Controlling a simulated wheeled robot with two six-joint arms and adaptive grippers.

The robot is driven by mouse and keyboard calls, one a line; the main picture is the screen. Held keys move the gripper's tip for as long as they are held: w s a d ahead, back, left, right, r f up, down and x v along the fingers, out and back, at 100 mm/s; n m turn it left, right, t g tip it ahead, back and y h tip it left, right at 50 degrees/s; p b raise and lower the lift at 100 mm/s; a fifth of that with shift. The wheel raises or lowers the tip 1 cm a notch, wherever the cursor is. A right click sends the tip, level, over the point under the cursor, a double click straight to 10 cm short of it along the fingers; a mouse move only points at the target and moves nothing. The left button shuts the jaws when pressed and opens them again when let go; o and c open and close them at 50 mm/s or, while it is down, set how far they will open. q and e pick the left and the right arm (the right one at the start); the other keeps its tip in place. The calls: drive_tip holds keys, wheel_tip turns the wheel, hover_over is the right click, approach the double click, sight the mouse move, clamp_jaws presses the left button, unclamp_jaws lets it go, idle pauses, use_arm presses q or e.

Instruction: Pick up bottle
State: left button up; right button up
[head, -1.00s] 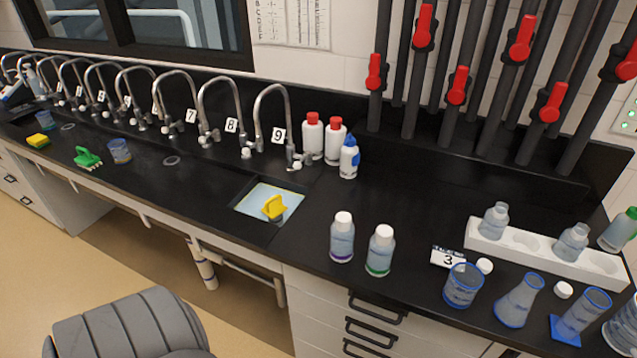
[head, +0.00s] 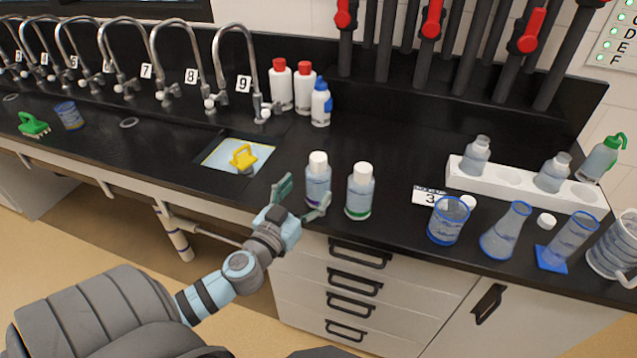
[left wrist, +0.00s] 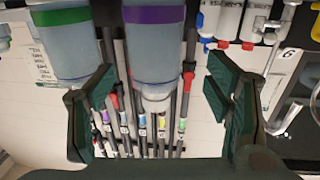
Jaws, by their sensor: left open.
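A clear bottle with a white cap and a purple band (head: 318,180) stands upright near the front edge of the black counter. A similar bottle with a green band (head: 360,191) stands just to its right. My left gripper (head: 301,199) is open and empty in front of the purple-banded bottle, one finger to its left and one at its lower front. In the left wrist view, which looks upside down, the purple-banded bottle (left wrist: 155,45) shows beyond the gap between the open fingers (left wrist: 160,105). The green-banded bottle (left wrist: 62,42) is left of it there. My right gripper is not in view.
A sink holding a yellow-handled item (head: 243,158) lies to the left. Red-capped bottles (head: 281,88) and a blue-capped bottle (head: 321,103) stand behind. A blue-rimmed beaker (head: 448,222), a flask (head: 506,232) and a white rack (head: 508,178) are at the right.

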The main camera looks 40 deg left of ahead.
sight(313, 189)
use_arm(q)
drive_tip(key=w, duration=0.2)
drive_tip(key=w+p, duration=0.1)
drive_tip(key=w, duration=0.2)
drive_tip(key=shift+w+a+f+p, duration=0.2)
drive_tip(key=shift+p, duration=0.1)
drive_tip(key=shift+w+f, duration=0.1)
drive_tip(key=shift+w, duration=0.05)
drive_tip(key=c, duration=1.5)
